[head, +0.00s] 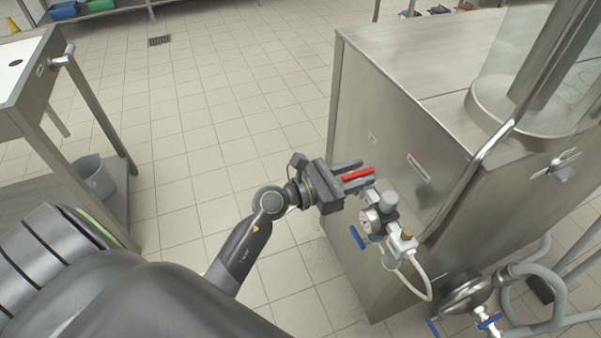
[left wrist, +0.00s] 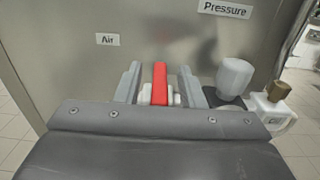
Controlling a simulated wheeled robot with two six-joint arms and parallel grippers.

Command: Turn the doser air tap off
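The doser air tap has a red lever (head: 358,174), which lies between the fingers of my left gripper (head: 356,176). In the left wrist view the red lever (left wrist: 160,84) points away from me, with a finger on each side and a visible gap to each finger. The left gripper (left wrist: 160,85) is open around the lever. The tap's pale body shows partly below the lever; the rest is hidden behind the gripper. An "Air" label (left wrist: 108,39) is on the steel panel above left of the tap. My right gripper is not in view.
A pressure gauge (head: 370,221) and regulator (head: 387,201) sit close beside the tap, with a blue handle (head: 357,238) below. The steel doser cabinet (head: 385,110) stands to the right. A steel table (head: 30,75) and grey bucket (head: 95,176) are left; open tiled floor lies between.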

